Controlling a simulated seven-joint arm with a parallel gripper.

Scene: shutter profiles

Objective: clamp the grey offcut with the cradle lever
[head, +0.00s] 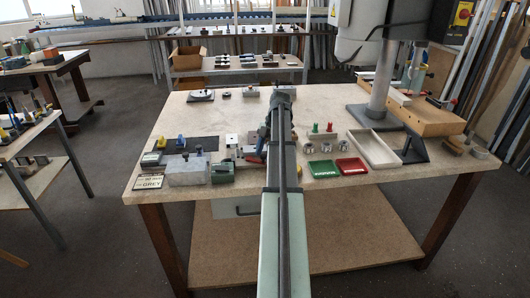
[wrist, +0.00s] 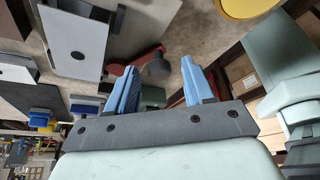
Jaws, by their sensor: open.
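My gripper (wrist: 160,76) shows in the wrist view with its two blue fingers apart and nothing between them. Beyond the fingertips is a red lever-like part (wrist: 133,57) with a dark rounded knob; I cannot tell for sure whether it is the cradle lever. A light grey plate with a dark hole (wrist: 78,40) lies to its left. A small green fixture (head: 222,173) and red and grey parts show left of the arm. I cannot pick out the grey offcut with certainty.
A grey block (head: 187,172) and a sign reading GREY (head: 149,182) are at the table's front left. Right of the arm are a green tray (head: 323,175), a red tray (head: 351,172) and a pale tray (head: 374,153).

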